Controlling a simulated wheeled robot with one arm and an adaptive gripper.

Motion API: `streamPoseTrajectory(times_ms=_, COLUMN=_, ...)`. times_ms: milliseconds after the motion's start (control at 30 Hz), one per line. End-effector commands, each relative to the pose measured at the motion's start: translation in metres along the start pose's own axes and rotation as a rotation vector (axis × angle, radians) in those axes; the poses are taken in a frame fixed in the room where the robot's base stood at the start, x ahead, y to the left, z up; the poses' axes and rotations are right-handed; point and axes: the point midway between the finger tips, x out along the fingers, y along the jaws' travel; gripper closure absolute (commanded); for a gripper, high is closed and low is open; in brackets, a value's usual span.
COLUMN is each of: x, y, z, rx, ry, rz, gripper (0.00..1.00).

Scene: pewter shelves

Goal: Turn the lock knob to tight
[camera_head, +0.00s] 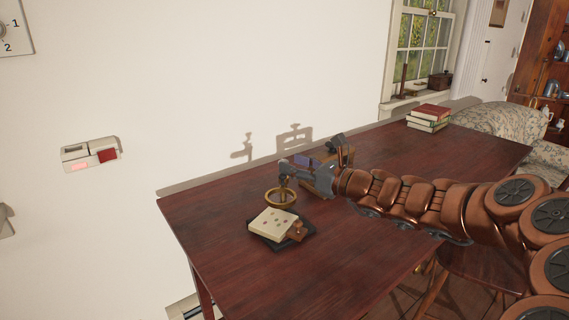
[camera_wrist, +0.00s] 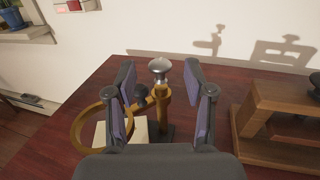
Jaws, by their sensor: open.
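A brass stand has an upright post (camera_wrist: 164,108) with a silver knob (camera_wrist: 159,69) on top and a small black knob (camera_wrist: 140,92) at its side. A brass ring (camera_wrist: 82,128) reaches out from it to the left; the ring also shows in the head view (camera_head: 269,199). Which knob is the lock knob is not marked. My gripper (camera_wrist: 160,78) is open, with its purple-padded fingers either side of the post and knobs. I see no clear contact. In the head view my gripper (camera_head: 291,169) covers most of the post.
A wooden stand (camera_wrist: 270,105) is close on the right. Books (camera_head: 429,117) lie at the table's far end. A wall panel (camera_head: 90,154) has a red button. The front tabletop (camera_head: 330,250) is clear.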

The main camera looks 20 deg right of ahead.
Motion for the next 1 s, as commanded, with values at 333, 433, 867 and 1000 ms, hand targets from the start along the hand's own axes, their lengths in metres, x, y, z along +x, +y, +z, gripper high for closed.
streamPoseTrajectory(times_ms=333, x=0.030, y=0.001, z=0.000, rx=-0.003, ry=0.001, rz=0.001, gripper=0.47)
streamPoseTrajectory(times_ms=433, x=0.033, y=0.001, z=0.000, rx=-0.003, ry=0.001, rz=0.001, gripper=0.47)
streamPoseTrajectory(times_ms=867, x=0.034, y=0.000, z=0.000, rx=-0.002, ry=0.001, rz=0.000, gripper=0.58)
streamPoseTrajectory(times_ms=1000, x=0.034, y=0.000, z=0.000, rx=-0.002, ry=0.001, rz=0.000, gripper=0.73)
